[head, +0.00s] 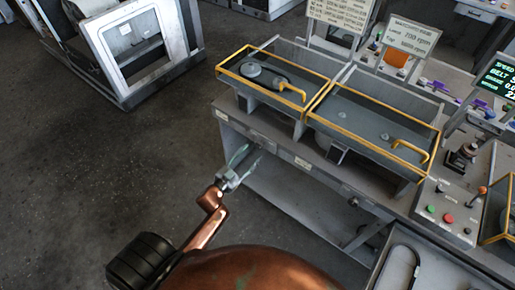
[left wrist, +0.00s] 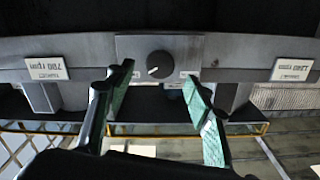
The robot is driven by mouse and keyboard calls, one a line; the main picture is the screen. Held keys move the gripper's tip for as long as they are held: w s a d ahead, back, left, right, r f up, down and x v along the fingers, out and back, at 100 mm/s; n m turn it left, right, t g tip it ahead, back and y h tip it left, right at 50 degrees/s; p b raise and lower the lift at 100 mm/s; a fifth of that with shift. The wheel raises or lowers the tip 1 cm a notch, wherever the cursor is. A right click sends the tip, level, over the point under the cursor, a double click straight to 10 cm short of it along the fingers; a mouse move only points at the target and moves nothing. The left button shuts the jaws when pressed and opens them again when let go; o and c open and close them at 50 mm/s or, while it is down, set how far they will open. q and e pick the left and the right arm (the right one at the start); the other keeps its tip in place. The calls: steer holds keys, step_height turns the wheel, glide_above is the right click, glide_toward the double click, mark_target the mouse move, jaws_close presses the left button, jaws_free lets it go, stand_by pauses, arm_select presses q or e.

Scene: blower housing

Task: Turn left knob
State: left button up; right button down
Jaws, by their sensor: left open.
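A black round knob (left wrist: 160,64) with a white pointer line sits on a grey plate on the bench front in the left wrist view. The pointer lies nearly sideways, to the left of the knob's middle. My left gripper (left wrist: 158,82) is open, with its green-padded fingers spread to either side below the knob in the picture, with no contact visible. In the head view my left gripper (head: 242,160) is at the bench front below the left yellow-rimmed box; the knob cannot be made out clearly there. My right gripper is not in view.
The grey bench (head: 300,195) carries two yellow-rimmed boxes, the left (head: 240,73) and the right (head: 350,125). A control panel (head: 455,205) with buttons stands at right. A white-framed machine (head: 130,55) stands at back left; the floor between is clear.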

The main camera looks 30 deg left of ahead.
mark_target(258, 147)
arm_select(q)
steer(key=shift+w+d+f, duration=0.1)
steer(key=shift+w+d, duration=0.05)
steer(key=shift+w, duration=1.2)
steer(key=shift+w+d, duration=0.1)
steer(key=shift+w, duration=1.25)
steer(key=shift+c, duration=0.4)
steer(key=c, duration=1.1)
steer(key=shift+m, duration=0.3)
steer(key=m, duration=0.2)
steer(key=shift+m, duration=2.4)
